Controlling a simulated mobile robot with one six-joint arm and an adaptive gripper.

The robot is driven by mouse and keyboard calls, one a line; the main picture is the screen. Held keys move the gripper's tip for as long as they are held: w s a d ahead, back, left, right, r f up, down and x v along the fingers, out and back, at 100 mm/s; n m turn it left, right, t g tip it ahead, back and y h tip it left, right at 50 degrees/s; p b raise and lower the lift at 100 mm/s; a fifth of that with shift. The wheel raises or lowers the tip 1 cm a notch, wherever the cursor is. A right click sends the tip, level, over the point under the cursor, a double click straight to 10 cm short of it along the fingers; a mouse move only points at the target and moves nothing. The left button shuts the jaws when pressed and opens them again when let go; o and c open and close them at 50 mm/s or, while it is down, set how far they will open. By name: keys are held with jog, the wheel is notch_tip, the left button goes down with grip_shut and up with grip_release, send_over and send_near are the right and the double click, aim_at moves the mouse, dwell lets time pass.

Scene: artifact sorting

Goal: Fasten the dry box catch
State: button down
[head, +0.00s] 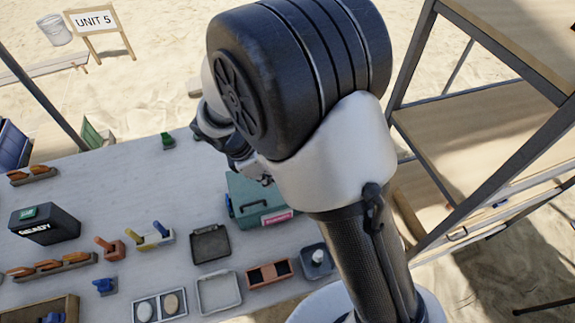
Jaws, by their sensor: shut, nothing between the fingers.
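The dry box is probably the teal box (242,191) with a dark handle and a pink label (277,217), standing on the table right of centre. Its lid looks down, but the far right part is hidden behind my arm. The catch is too small to make out, so I cannot tell whether it is fastened. My gripper (262,178) shows only in part at the box's back edge, below my wrist. It is shut and empty. Whether it touches the box cannot be told.
A dark tray (210,244), a pale tray (218,292) and a reddish two-slot holder (269,274) lie in front of the box. A grey-blue tray (316,262) with a white object is close to my arm. A black box (45,226) stands left. A shelf rack (480,140) rises right.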

jog(key=shift+a+f, duration=0.1)
jog(key=shift+f, duration=0.15)
jog(key=b+x, duration=0.4)
jog(key=x, duration=0.6)
dwell(0.3)
jog(key=shift+w+d+p, duration=0.2)
jog(key=shift+d, duration=0.55)
jog(key=shift+w+d+p, duration=0.2)
jog(key=shift+d, duration=0.55)
